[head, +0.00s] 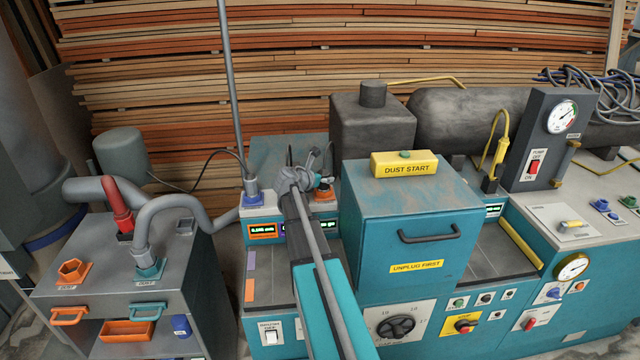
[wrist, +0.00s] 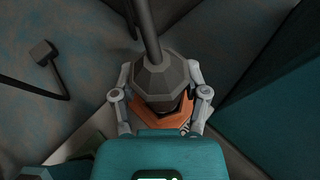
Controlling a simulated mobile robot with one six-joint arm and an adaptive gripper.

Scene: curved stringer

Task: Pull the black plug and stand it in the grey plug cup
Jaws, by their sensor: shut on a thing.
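The black plug (wrist: 161,78) is a dark, faceted body with a thick cable rising from it. My gripper (wrist: 160,103) is shut on it, with one grey finger on each side. An orange socket (wrist: 150,115) shows just beneath the plug; whether the plug is still fully seated cannot be told. In the head view my gripper (head: 308,176) reaches the orange socket (head: 325,196) on the teal machine, and my arm hides much of the plug. A small grey square holder (head: 184,228) on the left cabinet top looks like the grey plug cup.
The left cabinet (head: 200,262) carries an orange hexagonal holder (head: 74,271) and a teal socket (head: 148,271) with a grey hose. A blue socket with a grey plug (head: 251,190) stands left of my gripper. The teal box (head: 410,225) with a handle rises close on its right.

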